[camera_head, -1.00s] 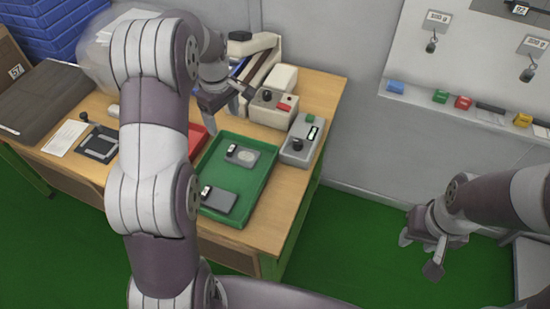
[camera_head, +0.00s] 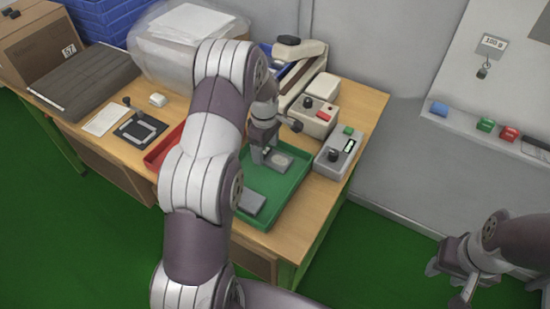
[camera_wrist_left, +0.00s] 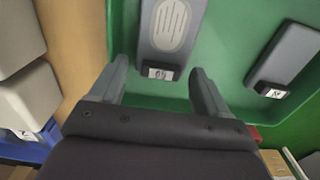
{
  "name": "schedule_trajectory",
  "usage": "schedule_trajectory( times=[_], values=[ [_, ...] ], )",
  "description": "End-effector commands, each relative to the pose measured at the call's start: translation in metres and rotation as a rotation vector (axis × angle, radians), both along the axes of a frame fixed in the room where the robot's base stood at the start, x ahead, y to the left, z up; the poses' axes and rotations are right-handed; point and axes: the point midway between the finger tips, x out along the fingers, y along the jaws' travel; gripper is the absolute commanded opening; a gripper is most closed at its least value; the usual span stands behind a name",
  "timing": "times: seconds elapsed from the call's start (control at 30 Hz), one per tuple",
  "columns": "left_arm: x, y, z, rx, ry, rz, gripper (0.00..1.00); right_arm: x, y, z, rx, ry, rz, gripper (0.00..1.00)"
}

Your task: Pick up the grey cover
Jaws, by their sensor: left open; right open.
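Two flat grey pieces lie in the green tray (camera_head: 295,197). One, with a pale oval patch and a small white label, is the grey piece with the oval (camera_head: 281,162); it also shows in the left wrist view (camera_wrist_left: 169,28). The other is a plain grey piece (camera_head: 252,203), at the right in the left wrist view (camera_wrist_left: 288,52). I cannot tell which is the cover. My left gripper (camera_head: 262,155) is open over the labelled end of the oval piece, its fingers (camera_wrist_left: 160,80) on either side of that end. My right gripper (camera_head: 449,284) is open and empty, off the table.
A grey box with a knob (camera_head: 335,153) and a cream box with a red button (camera_head: 312,117) stand beyond the tray. A red tray (camera_head: 165,147) lies left of it, partly behind my left arm. A black stand (camera_head: 140,129) is further left.

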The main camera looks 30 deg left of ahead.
Motion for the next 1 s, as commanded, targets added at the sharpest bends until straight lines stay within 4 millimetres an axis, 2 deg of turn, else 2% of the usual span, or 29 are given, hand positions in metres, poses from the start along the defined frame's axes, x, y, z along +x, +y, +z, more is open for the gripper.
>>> schedule_trajectory(
  times=[0.17,0.2,0.37,0.4,0.77,0.87,1.0],
  values=[
    [0.0,0.0,-0.001,0.0,0.0,0.0,0.77,0.0,0.0,0.0,0.0,0.0,0.0,0.43],
    [0.0,0.0,-0.001,0.0,0.0,0.0,0.73,0.0,0.0,0.0,0.0,0.0,0.0,0.43],
    [0.0,0.0,-0.001,0.0,0.0,-0.001,0.21,0.0,0.0,0.0,0.0,0.0,0.0,0.43],
    [0.0,0.0,-0.001,0.0,0.0,-0.001,0.16,0.0,0.0,0.0,0.0,0.0,0.0,0.43],
    [0.001,0.0,0.005,0.001,-0.002,-0.001,0.16,0.0,0.0,0.0,0.0,0.0,0.0,0.43],
    [0.001,0.0,0.016,0.001,-0.003,-0.001,0.16,0.0,0.0,-0.001,0.0,0.0,0.0,0.43],
    [0.001,0.0,0.041,0.001,-0.004,-0.001,0.16,0.0,0.0,-0.002,0.0,0.0,0.0,0.43]
  ],
)
